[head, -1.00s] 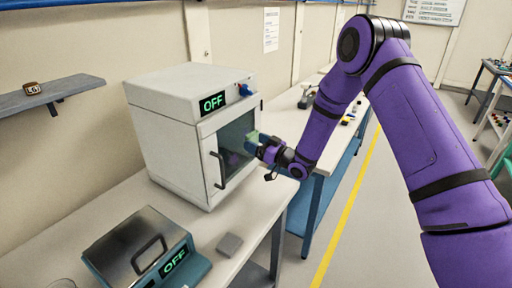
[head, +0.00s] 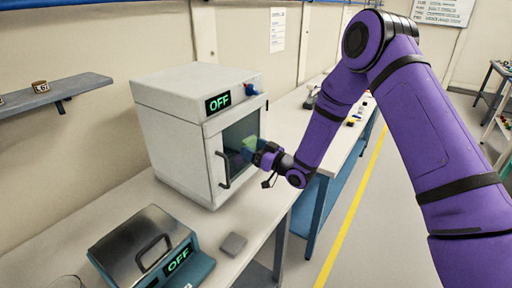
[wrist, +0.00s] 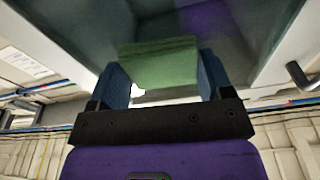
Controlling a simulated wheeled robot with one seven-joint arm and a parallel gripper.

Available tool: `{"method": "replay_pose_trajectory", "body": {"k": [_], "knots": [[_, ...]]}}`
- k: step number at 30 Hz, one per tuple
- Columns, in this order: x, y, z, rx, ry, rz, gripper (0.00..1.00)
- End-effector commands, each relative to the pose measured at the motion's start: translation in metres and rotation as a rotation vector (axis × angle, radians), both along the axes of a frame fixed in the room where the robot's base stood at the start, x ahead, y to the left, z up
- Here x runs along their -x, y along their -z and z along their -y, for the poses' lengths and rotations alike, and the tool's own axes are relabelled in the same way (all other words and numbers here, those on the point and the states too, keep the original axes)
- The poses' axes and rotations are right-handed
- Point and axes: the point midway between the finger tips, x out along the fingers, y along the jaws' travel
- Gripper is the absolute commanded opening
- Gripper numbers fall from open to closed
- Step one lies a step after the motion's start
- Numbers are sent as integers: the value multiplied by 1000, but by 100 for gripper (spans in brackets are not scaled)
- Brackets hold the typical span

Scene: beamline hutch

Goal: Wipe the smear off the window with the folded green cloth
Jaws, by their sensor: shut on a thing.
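The window (head: 232,137) is the dark glass in the door of a white cabinet. The folded green cloth (head: 249,145) is at the right part of the glass, at about mid-height. My gripper (head: 259,153) is shut on the cloth. In the wrist view the green cloth (wrist: 160,62) sits between the two blue fingers of my gripper (wrist: 165,80), its far edge against or very near the window glass (wrist: 235,58). I cannot tell contact for certain. A purple patch on the glass looks like my arm's reflection. I cannot make out the smear; the cloth and gripper hide part of the glass.
The cabinet (head: 172,140) has a dark door handle (head: 221,170) left of the cloth and a blue knob (head: 251,88) above. A lidded teal device (head: 150,250) and a grey block (head: 232,245) lie on the bench in front. Floor to the right is open.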

Motion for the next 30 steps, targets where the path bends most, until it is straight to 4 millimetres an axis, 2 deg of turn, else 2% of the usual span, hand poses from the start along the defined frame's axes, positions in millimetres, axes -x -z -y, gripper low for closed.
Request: {"method": "replay_pose_trajectory", "body": {"k": [12, 20, 30], "knots": [[26, 0, -20, -2, -4, 0, 54], [32, 0, -24, -2, -2, -1, 54], [51, -1, -42, -2, -4, 0, 54]]}}
